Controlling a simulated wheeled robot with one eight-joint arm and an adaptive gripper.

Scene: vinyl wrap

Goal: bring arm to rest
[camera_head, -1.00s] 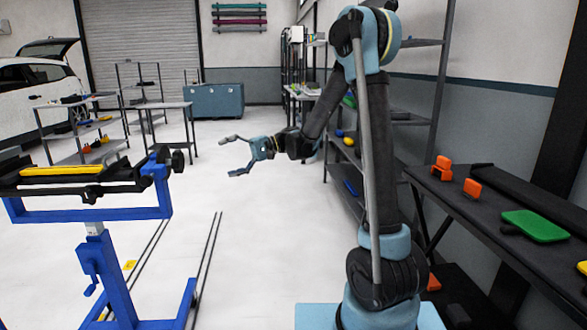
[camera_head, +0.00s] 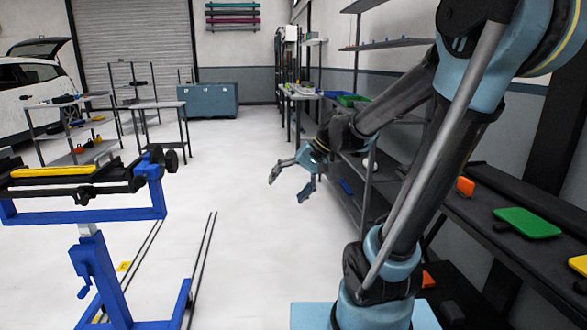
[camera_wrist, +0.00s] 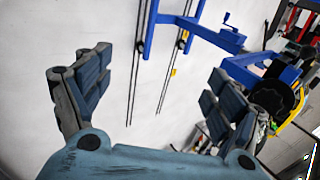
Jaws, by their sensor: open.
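My gripper (camera_head: 289,189) hangs in free air near the middle of the head view, its two fingers spread apart with nothing between them. My arm rises at the right of the head view and bends over and down toward the gripper. In the wrist view my gripper (camera_wrist: 155,95) also shows open and empty, with white floor and part of a blue stand behind it.
A blue stand (camera_head: 90,213) with a yellow bar (camera_head: 52,171) on top is at the left. A dark bench (camera_head: 478,217) at the right carries a green tool (camera_head: 527,223) and an orange block (camera_head: 465,187).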

